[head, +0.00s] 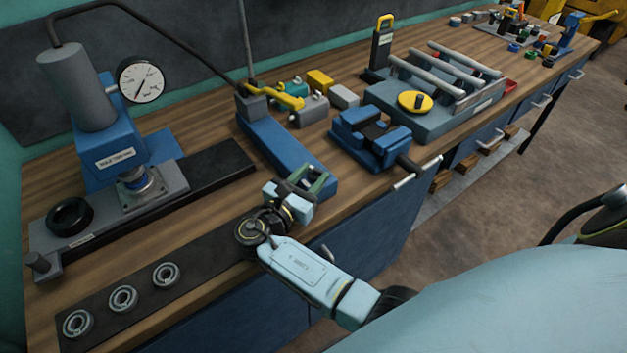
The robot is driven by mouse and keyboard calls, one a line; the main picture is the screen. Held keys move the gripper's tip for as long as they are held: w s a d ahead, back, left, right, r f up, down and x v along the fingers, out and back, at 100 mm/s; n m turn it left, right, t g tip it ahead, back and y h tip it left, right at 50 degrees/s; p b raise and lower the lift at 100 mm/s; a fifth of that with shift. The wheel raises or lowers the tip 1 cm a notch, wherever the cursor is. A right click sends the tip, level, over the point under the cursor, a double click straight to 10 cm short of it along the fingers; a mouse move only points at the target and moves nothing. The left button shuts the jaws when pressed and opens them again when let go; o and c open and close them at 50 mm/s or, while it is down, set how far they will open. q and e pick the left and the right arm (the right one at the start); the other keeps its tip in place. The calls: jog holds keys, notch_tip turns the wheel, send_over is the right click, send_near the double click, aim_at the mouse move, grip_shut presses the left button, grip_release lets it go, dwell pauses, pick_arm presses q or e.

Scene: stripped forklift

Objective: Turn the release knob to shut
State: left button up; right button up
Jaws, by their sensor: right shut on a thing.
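The blue hand pump (275,144) lies on the wooden bench, with its near end toward me. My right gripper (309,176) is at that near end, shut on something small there. This fits the release knob, but the fingers cover it, so neither its shape nor how far it is turned can be seen. My left gripper is not in view.
A press with a round gauge (140,80) stands at left. A dark strip with several rings (122,298) lies at the bench's near edge. A blue vise (370,138) is close on the right, its handle sticking out past the edge.

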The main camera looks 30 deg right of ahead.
jog(key=shift+w+a+r+m+g+h+b, duration=0.2)
jog(key=shift+m+g+b, duration=0.4)
jog(key=shift+g, duration=0.45)
jog(key=shift+w+d+f+m+g+h+b, duration=0.15)
jog(key=shift+m+g+h+b, duration=0.25)
jog(key=shift+m+g, duration=0.55)
jog(key=shift+w+a+r+m+g+h+b, duration=0.15)
jog(key=shift+m+g+b, duration=0.4)
jog(key=shift+g, duration=0.65)
jog(key=shift+d+f, duration=0.1)
jog(key=o, duration=1)
jog(key=a, duration=0.2)
jog(key=a+b, duration=0.1)
jog(key=a, duration=0.4)
jog(key=shift+s+a+b, duration=0.25)
jog(key=shift+s+b, duration=0.05)
